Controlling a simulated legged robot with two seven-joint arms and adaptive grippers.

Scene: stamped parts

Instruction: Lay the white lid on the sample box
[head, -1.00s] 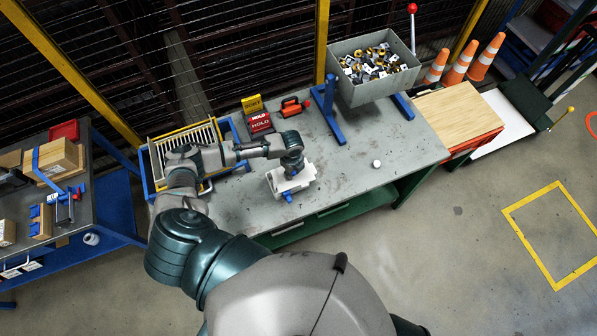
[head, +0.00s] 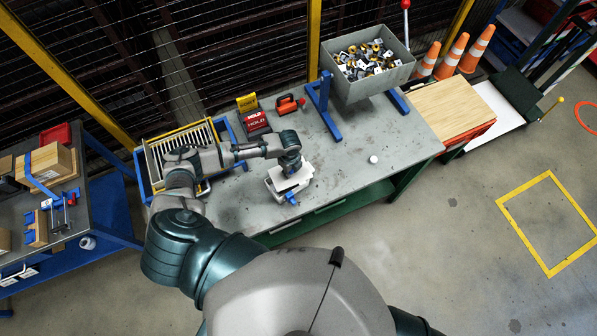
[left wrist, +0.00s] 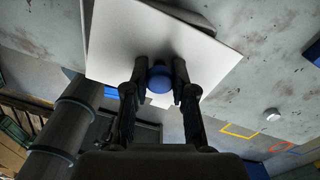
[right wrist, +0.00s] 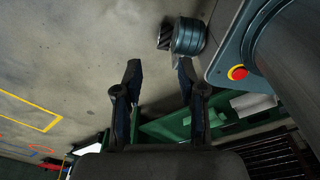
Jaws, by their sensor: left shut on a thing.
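The white lid (left wrist: 205,50) is a flat plate with a round blue knob (left wrist: 160,78). My left gripper (head: 291,171) is shut on this knob, with a finger on each side in the left wrist view. The lid (head: 292,185) is over the white sample box (head: 274,186) near the table's front edge. It looks turned and not lined up with the box; whether they touch I cannot tell. A blue part (head: 292,198) shows at the box's front. My right gripper (right wrist: 159,65) is open and empty in the right wrist view, with floor behind it.
The grey table (head: 345,185) has free room right of the box, with a small white round thing (head: 374,159) there. A wire rack (head: 180,150) stands left. A red HOLD box (head: 257,122), an orange item (head: 287,105) and a raised grey parts bin (head: 375,82) are behind.

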